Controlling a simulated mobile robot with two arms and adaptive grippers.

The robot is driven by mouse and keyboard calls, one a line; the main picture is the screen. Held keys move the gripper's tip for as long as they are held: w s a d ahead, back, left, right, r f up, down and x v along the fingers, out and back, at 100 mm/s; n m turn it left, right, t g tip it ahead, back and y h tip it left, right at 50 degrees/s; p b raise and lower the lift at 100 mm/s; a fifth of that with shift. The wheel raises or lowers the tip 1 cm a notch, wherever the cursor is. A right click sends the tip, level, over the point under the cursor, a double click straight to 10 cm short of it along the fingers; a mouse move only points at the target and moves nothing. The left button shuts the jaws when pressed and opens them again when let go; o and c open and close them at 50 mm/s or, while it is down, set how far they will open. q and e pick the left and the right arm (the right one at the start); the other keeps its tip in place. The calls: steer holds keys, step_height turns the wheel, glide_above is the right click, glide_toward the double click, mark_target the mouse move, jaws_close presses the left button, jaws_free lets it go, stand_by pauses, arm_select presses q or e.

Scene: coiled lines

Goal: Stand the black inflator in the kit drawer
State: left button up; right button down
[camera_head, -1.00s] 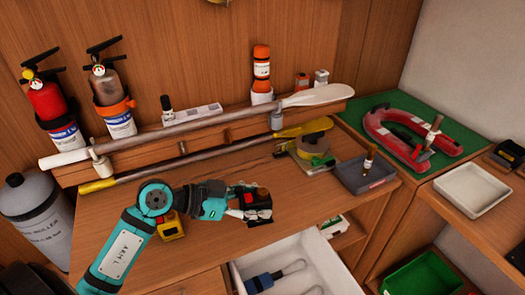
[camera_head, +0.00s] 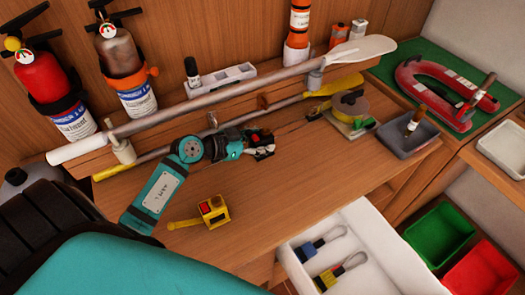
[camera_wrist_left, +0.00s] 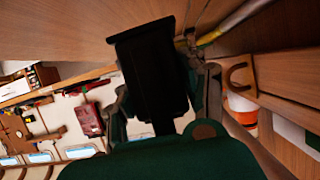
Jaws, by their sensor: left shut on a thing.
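My left gripper (camera_head: 260,143) is above the wooden bench, near the long poles at the back. It is shut on a black blocky thing, the black inflator (camera_wrist_left: 155,75), which stands out large between the fingers in the left wrist view. In the head view the inflator is small, dark and hard to tell from the fingers. The white kit drawer (camera_head: 384,226) is open at the lower right, apart from the gripper. A blue-handled and a yellow-handled looped piece lie in it. My right gripper is not in view.
A yellow box (camera_head: 213,210) sits on the bench front. Long poles (camera_head: 240,95) run along the back rack. A grey tray (camera_head: 405,138) and a tape roll (camera_head: 349,107) stand at the right. Green (camera_head: 440,238) and red (camera_head: 482,272) bins lie beyond the drawer.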

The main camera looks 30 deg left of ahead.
arm_select(q)
steer(key=shift+f, duration=0.45)
steer(key=shift+a+f+b, duration=0.2)
steer(key=shift+f+b, duration=0.15)
steer(key=shift+f, duration=1.4)
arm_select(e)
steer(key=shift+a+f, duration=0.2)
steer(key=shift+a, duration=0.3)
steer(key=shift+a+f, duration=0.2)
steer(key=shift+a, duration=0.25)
arm_select(q)
steer(key=shift+f, duration=0.15)
steer(key=o, duration=1)
steer(key=shift+o, duration=1.5)
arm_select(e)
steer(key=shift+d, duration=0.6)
